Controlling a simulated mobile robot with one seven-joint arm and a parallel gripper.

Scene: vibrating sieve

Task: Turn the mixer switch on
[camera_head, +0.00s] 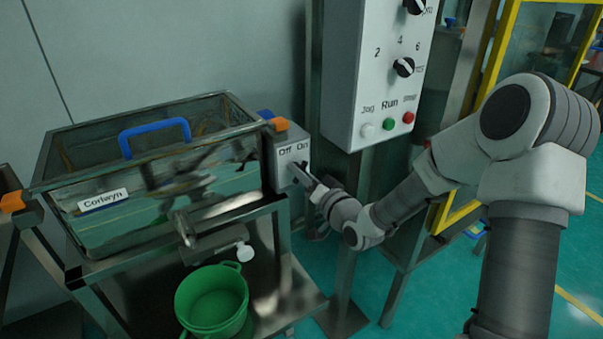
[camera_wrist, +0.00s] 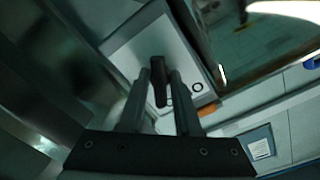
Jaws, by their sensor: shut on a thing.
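The mixer switch box (camera_head: 283,160) is a small grey box labelled "Off" and "On" at the right front corner of the mixer. The mixer is a steel-framed, glass-walled tank marked "Corlwyn", with a blue handle (camera_head: 154,137) on its lid. My gripper (camera_head: 298,171) reaches in from the right to the face of the box. In the wrist view, my gripper (camera_wrist: 158,77) is shut on a dark switch lever (camera_wrist: 159,94) between its fingertips. The box face (camera_wrist: 187,65) lies just beyond. The fingers partly hide the lever, and its exact setting cannot be told.
A grey control panel (camera_head: 346,110) with knobs and white, green and red buttons stands right of the switch box. A green bucket (camera_head: 213,297) sits on the lower shelf under a spout. Yellow frame posts (camera_head: 489,60) rise behind my arm. Teal floor shows between the stands.

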